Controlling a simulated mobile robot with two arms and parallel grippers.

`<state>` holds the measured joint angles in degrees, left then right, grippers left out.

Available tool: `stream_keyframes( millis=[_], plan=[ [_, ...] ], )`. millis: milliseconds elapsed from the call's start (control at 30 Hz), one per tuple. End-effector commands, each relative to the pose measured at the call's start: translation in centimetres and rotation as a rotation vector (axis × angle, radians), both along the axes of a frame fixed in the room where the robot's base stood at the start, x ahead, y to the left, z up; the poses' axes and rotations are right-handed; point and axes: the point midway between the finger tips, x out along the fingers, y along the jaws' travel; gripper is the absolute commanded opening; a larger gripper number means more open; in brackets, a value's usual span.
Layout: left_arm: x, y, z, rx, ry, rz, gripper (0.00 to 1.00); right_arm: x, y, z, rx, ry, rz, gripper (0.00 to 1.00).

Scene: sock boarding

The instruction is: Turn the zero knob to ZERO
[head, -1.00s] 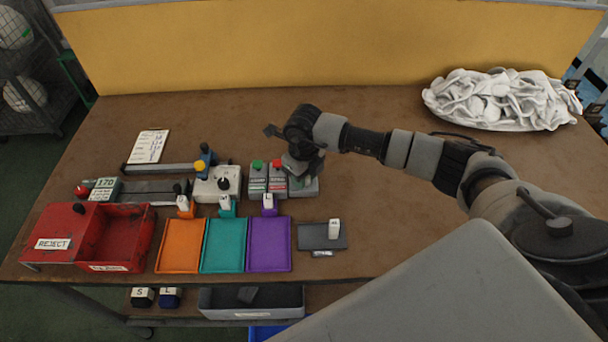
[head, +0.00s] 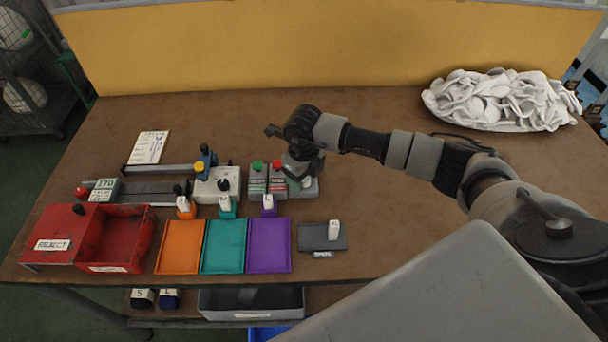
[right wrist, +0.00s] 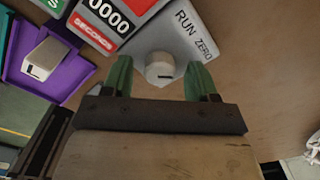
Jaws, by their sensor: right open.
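The zero knob (right wrist: 159,68) is a round, pale grey knob on a grey plate (right wrist: 172,38) marked RUN and ZERO. A short dark mark shows on the knob's lower edge. My right gripper (right wrist: 161,74) is open, with its two green fingers on either side of the knob. A gap shows on each side, so I see no grip on it. In the head view my right gripper (head: 302,168) is over the plate (head: 303,190) and hides most of it. I cannot tell the gripper's exact height above the plate. My left gripper is not in view.
A counter (right wrist: 112,14) reading 0000 SECONDS stands against the knob plate. Two boxes with a green button (head: 257,166) and a red button (head: 278,165) are just left. Purple (head: 269,245), teal and orange trays lie in front. The table to the right is mostly clear.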

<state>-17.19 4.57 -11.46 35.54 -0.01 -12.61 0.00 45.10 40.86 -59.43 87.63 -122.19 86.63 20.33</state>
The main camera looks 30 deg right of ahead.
Motion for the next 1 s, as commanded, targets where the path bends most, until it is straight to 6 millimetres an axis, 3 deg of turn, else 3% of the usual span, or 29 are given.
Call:
stream_keyframes(
  millis=[167, 400, 600, 1000],
  plan=[
    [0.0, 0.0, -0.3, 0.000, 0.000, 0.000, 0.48, 0.1, 0.0, 1.9, 0.000, -0.004, 0.001, 0.59],
    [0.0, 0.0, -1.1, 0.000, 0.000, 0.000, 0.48, 0.2, 0.0, 6.8, 0.000, -0.006, 0.000, 0.59],
    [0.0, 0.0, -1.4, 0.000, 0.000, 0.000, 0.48, 0.1, 0.0, 9.8, 0.001, -0.004, 0.000, 0.59],
    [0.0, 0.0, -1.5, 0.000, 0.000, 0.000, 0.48, 0.0, -0.1, 10.8, -0.001, -0.001, -0.001, 0.59]
  ],
)
